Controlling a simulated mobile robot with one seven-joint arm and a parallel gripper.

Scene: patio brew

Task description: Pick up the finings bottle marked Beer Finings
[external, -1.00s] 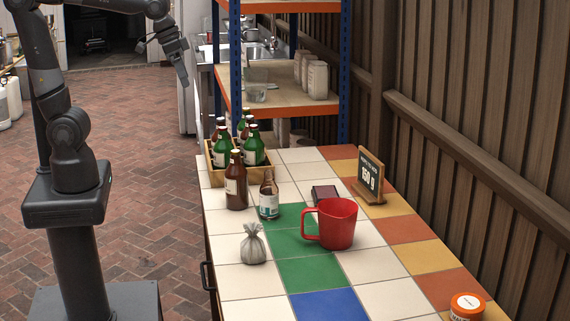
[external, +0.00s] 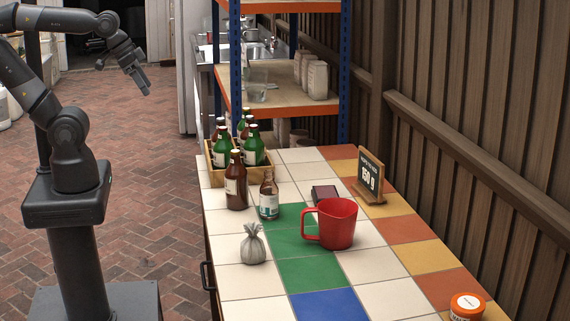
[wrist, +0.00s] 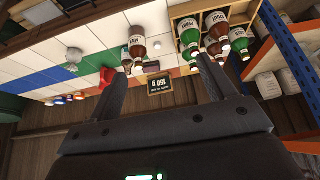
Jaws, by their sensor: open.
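A small clear bottle (external: 269,202) with a white and teal label and brown contents stands upright on the tiled table; it looks like the finings bottle, but its print is too small to read. In the wrist view a bottle (wrist: 127,63) that seems to be the same one is partly hidden behind the brown bottle. A larger brown bottle (external: 237,187) stands just left of it in the external view. My gripper (external: 144,86) is open and empty, in the air left of the table, well away from the bottle. Its two fingers are spread in the wrist view (wrist: 158,66).
A wooden crate (external: 238,174) of several bottles stands behind. A red jug (external: 337,224), a grey tied sack (external: 252,246), a dark flat box (external: 324,193), a black sign (external: 370,174) and an orange-lidded jar (external: 467,306) share the table (external: 326,302). Shelving (external: 280,85) rises at the far end.

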